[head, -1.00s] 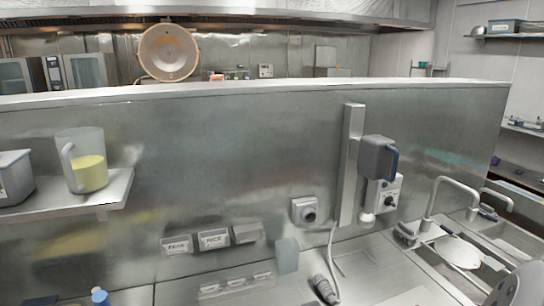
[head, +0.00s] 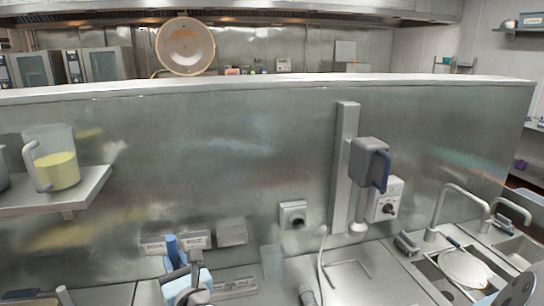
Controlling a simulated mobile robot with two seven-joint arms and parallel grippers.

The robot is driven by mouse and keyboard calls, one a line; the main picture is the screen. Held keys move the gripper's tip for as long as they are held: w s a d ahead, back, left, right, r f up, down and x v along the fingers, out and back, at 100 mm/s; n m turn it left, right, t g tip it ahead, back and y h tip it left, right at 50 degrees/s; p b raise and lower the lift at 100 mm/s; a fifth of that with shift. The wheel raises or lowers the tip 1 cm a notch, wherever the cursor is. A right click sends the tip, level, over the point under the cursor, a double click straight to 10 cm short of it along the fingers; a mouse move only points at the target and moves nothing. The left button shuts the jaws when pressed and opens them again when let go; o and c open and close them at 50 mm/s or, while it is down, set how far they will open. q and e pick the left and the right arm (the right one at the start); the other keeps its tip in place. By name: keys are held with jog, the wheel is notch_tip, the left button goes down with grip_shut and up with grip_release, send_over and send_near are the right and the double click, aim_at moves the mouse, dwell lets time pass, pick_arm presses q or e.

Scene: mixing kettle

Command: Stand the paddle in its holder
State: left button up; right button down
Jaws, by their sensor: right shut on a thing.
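My right gripper (head: 183,272) is at the bottom left of centre, seen from above and partly cut by the lower edge. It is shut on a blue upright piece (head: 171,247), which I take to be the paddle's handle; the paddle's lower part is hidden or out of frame. The gripper is in front of two small labelled wall holders (head: 195,240), with a third, unlabelled one (head: 232,233) to their right. I cannot tell which thing is the paddle's holder. A pale translucent panel (head: 272,262) stands to the right, apart from the gripper. My left gripper is not in view.
A shelf (head: 95,183) at left bears a jug of yellow liquid (head: 57,170). A steel partition (head: 230,130) rises behind the counter. A mixer-like device (head: 370,160) on an upright rail and a control box (head: 386,200) are at right, before the sinks and tap (head: 450,205).

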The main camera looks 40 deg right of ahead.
jog(key=w+d+r+m+g+h, duration=0.1)
jog(key=w+d+r+h, duration=0.15)
jog(key=d, duration=0.65)
jog(key=w+d+r+m+g+h, duration=0.1)
jog(key=w+d, duration=0.3)
jog(key=d, duration=0.5)
jog(key=d+r+m+g+h, duration=0.1)
jog(key=d+r, duration=0.2)
jog(key=d, duration=0.3)
jog(key=w+d+r+h, duration=0.1)
jog(key=d+r, duration=0.2)
jog(key=d, duration=0.3)
jog(key=d+r+m+g+h, duration=0.1)
jog(key=d+r, duration=0.2)
jog(key=d, duration=0.4)
jog(key=shift+y, duration=0.25)
jog(key=shift+w+a+f, duration=0.1)
jog(key=shift+f, duration=1.15)
jog(key=shift+w+a+f, duration=0.1)
jog(key=shift+f, duration=1.4)
jog(key=shift+f, duration=0.1)
notch_tip(320, 180, down, 7)
jog(key=b, duration=0.3)
